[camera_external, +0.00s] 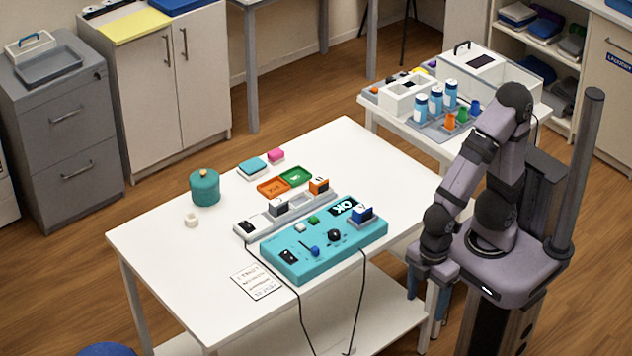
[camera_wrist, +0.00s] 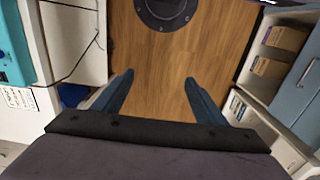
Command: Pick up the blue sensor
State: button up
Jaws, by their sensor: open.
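The blue sensor (camera_external: 362,214) is a small blue block standing at the right end of the teal test box (camera_external: 300,262), beside its "OK" display. My gripper (camera_external: 426,306) hangs pointing down off the right edge of the white table, apart from the sensor and to its lower right. In the wrist view my gripper (camera_wrist: 159,78) has its two blue fingers wide apart, with only wooden floor between them. The sensor is not in the wrist view; only a teal edge of the test box (camera_wrist: 14,45) shows at the left.
An orange sensor (camera_external: 319,186) and a grey one (camera_external: 278,206) stand on a grey rail behind the box. Orange and green trays (camera_external: 295,176) and a teal pot (camera_external: 205,188) are farther back. Black cables (camera_external: 363,290) hang over the front edge. The table's left front is mostly clear.

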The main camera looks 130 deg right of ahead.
aim_at(363, 206)
jog(key=w+d+f+m+t+h+p, duration=0.1)
jog(key=w+d+m+t+p, duration=0.3)
jog(key=d, duration=0.6)
jog(key=w+d+f+m+g+h+p, duration=0.1)
jog(key=w+d+f+m+h+p, duration=0.15)
jog(key=d+m, duration=0.45)
jog(key=s+d+m+g+h+p, duration=0.1)
jog(key=s+d+m, duration=0.1)
jog(key=s+d, duration=0.4)
jog(key=s+d+m+g+h+p, duration=0.1)
jog(key=s+d+h+p, duration=0.1)
jog(key=s+d, duration=0.4)
jog(key=s+d+r+m+g+h+p, duration=0.1)
jog(key=s+d+m+h, duration=0.1)
jog(key=s+d, duration=0.5)
jog(key=shift+d+m+h+p, duration=0.15)
jog(key=shift+m+h+p, duration=0.1)
jog(key=shift+m+p, duration=0.05)
jog(key=s+h, duration=0.1)
jog(key=s+d, duration=0.1)
jog(key=s, duration=0.1)
jog(key=s+f+m+h+b, duration=0.1)
jog(key=shift+s+d+f+g+h, duration=0.1)
jog(key=shift+s+d+g+h, duration=0.1)
jog(key=shift+g+h, duration=0.1)
jog(key=shift+a+f+h, duration=0.3)
